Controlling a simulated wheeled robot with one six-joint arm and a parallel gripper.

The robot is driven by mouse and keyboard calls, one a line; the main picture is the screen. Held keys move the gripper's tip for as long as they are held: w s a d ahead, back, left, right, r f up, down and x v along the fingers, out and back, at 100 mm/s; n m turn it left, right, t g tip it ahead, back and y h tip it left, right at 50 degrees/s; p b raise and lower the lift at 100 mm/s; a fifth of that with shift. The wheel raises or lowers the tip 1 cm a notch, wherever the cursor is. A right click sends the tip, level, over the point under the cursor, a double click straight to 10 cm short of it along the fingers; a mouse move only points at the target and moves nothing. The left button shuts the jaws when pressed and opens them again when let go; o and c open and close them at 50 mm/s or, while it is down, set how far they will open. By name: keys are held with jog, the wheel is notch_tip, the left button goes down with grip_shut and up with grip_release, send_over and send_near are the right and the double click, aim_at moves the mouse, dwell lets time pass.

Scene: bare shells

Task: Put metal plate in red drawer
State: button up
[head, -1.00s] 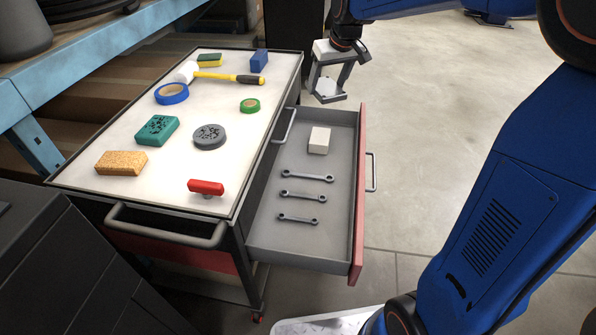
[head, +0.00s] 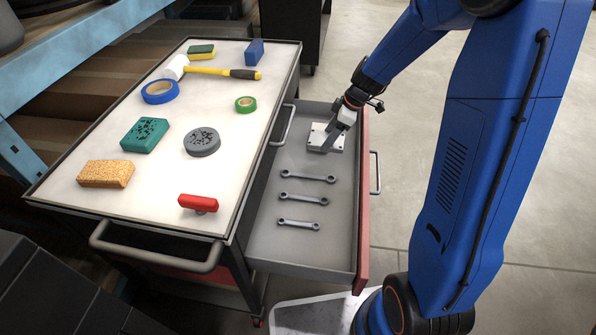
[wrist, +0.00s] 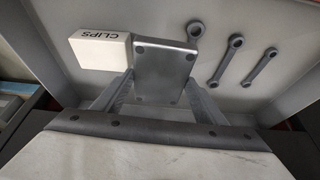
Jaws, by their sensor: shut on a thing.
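The metal plate (head: 319,138) is a grey square with a dark hole near each corner. My gripper (head: 330,141) is shut on it, inside the outline of the open red drawer (head: 310,252), at the drawer's far end. In the wrist view the plate (wrist: 160,72) sits between the two fingers of my gripper (wrist: 163,88) and partly overlaps a white box marked CLIPS (wrist: 98,50). I cannot tell whether the plate touches the drawer floor or hangs just above it.
Several wrenches (head: 303,199) lie in the drawer's nearer part, with bare floor around them. The drawer's walls stand around the plate.

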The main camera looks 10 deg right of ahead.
aim_at(323, 166)
jog(key=shift+d+f+n, duration=0.25)
jog(key=shift+f+n, duration=0.05)
jog(key=shift+f, duration=0.45)
notch_tip(323, 166, down, 10)
jog(key=shift+r, duration=0.1)
jog(key=o, duration=1.1)
